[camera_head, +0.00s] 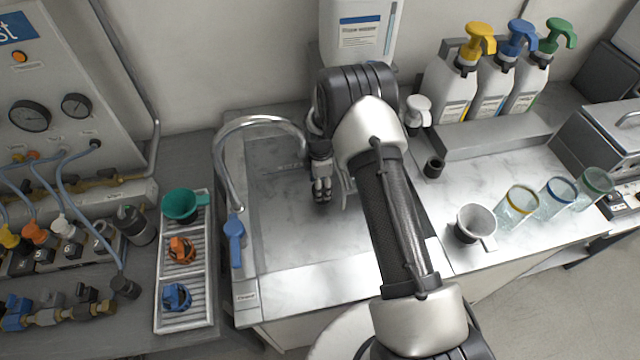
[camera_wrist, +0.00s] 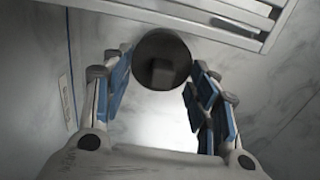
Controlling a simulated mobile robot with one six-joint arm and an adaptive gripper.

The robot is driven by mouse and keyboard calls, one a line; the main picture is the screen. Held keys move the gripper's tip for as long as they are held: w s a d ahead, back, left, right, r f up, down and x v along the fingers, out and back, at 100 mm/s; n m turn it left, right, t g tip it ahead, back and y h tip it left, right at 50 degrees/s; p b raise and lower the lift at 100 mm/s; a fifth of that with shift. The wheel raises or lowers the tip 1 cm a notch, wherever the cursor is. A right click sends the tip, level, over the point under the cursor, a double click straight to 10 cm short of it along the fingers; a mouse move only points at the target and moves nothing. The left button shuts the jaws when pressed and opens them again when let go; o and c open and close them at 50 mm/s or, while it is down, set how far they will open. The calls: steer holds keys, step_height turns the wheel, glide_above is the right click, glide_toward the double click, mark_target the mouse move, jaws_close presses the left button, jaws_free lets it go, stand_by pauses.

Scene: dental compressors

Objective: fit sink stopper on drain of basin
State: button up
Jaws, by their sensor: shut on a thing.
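My gripper (camera_head: 322,188) points down over the pale marble-look basin (camera_head: 285,235) beside the faucet (camera_head: 222,150). In the wrist view its two blue-padded fingers (camera_wrist: 162,75) are shut on the sink stopper (camera_wrist: 160,45), a dark round disc with a blocky knob in its middle. The stopper lies between the fingertips. I cannot make it out clearly in the head view, where the fingers and arm cover that spot. The drain of the basin does not show in either view; the arm hides the basin's right part.
A slatted tray (camera_head: 168,316) with a green funnel (camera_head: 180,204) and orange and blue parts stands left of the basin. A slatted rack (camera_wrist: 225,22) shows in the wrist view.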

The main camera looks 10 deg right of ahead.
steer(key=shift+f, duration=0.2)
steer(key=shift+f+b, duration=0.9)
steer(key=shift+f, duration=0.1)
steer(key=shift+f, duration=0.1)
steer(key=shift+f, duration=0.45)
steer(key=o, duration=1.1)
steer(key=shift+r, duration=0.1)
step_height(320, 180, up, 12)
steer(key=shift+f, duration=0.1)
